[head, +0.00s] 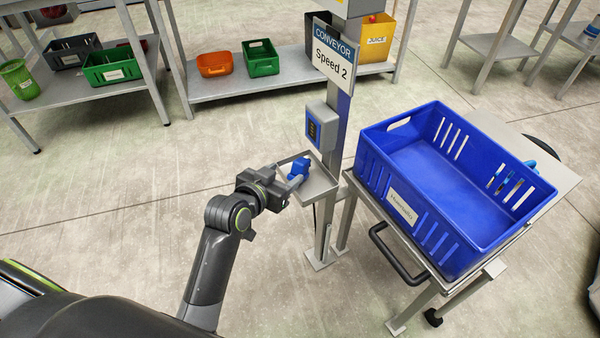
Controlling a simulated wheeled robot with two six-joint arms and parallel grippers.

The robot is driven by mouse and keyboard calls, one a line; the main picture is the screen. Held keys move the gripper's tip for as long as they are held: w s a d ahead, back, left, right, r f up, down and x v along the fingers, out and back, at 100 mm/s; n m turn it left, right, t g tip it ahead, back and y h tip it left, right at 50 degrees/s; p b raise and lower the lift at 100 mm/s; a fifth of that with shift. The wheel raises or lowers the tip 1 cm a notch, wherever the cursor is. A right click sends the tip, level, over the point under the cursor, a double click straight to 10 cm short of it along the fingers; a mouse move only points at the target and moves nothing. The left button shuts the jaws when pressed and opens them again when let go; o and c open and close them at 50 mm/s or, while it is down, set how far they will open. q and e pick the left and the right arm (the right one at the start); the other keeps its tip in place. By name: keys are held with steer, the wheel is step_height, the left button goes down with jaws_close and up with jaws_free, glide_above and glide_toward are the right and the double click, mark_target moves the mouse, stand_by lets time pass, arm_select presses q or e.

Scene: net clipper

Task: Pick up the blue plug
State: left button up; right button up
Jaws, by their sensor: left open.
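The blue plug (301,167) sits on a small grey tray (321,185) fixed to the conveyor post. My left gripper (291,188) is at the tray's left edge, just in front of the plug, with its fingers pointing toward it. The gripper is open. Its fingertips are small and partly hidden, so I cannot tell whether they touch the plug. My right gripper is not in view.
A grey control box (322,127) and a "Conveyor Speed 2" sign (334,55) are on the post above the tray. A large, empty-looking blue crate (402,205) stands on a wheeled cart to the right. Shelves with bins (214,64) stand behind. The floor at left is clear.

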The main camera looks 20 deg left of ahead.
mark_target(297, 168)
arm_select(q)
steer(key=x, duration=0.3)
steer(key=b+x, duration=0.1)
steer(key=x, duration=0.1)
steer(key=b+x, duration=0.1)
steer(key=x, duration=0.1)
steer(key=shift+d+f, duration=0.15)
steer(key=shift+d, duration=0.1)
steer(key=shift+w+d+f, duration=0.1)
steer(key=shift+w+f, duration=0.05)
steer(key=shift+w, duration=0.35)
steer(key=c, duration=1.2)
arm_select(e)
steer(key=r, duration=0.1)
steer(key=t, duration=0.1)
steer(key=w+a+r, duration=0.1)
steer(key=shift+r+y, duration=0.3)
